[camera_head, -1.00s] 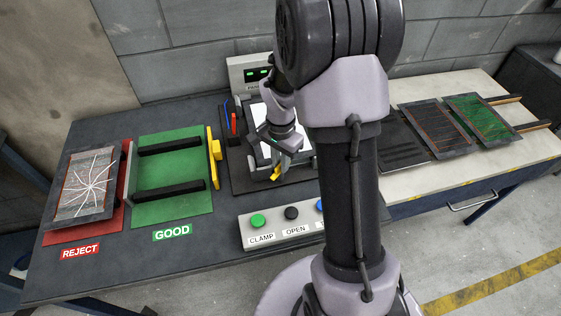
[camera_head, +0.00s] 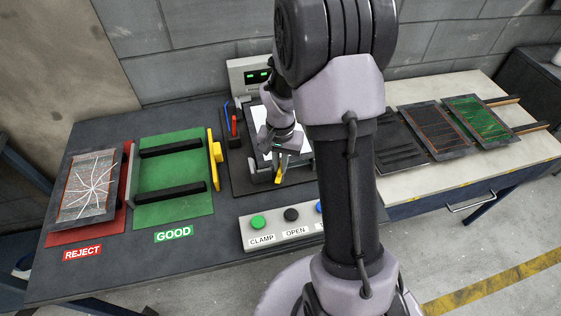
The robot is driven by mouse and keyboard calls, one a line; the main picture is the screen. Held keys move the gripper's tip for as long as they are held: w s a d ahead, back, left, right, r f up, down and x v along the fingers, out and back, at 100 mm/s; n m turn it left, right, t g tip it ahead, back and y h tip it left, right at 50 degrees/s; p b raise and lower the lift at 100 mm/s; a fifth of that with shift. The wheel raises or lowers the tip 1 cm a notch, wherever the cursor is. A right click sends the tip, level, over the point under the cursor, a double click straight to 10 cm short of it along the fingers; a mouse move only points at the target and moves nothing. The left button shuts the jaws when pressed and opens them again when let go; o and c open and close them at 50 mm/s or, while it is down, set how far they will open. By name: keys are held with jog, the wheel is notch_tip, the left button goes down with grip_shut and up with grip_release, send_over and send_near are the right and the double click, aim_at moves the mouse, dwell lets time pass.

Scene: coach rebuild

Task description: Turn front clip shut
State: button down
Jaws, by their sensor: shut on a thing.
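The front clip (camera_head: 280,175) is a small yellow piece at the front edge of the dark test fixture (camera_head: 240,186). My gripper (camera_head: 281,158) points down over the front of the fixture and is shut on the clip. The clip now stands nearly upright in the picture. A white panel (camera_head: 258,117) lies in the fixture behind my gripper. My arm hides the fixture's right side and part of the panel.
A button box (camera_head: 270,228) with CLAMP and OPEN buttons stands just in front of the fixture. A green GOOD rack (camera_head: 174,205) with a yellow clip (camera_head: 214,158) is to the left. A cracked panel (camera_head: 90,185) lies on the red REJECT mat. Several dark panels (camera_head: 437,130) lie on the right bench.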

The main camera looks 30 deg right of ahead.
aim_at(280, 166)
jog(key=n+p, duration=0.1)
jog(key=n, duration=0.4)
jog(key=shift+n, duration=0.4)
dwell(0.4)
jog(key=c, duration=1.8)
grip_release()
notch_tip(280, 166, up, 18)
jog(key=p, duration=0.5)
jog(key=shift+f+p, duration=0.25)
jog(key=shift+p, duration=0.15)
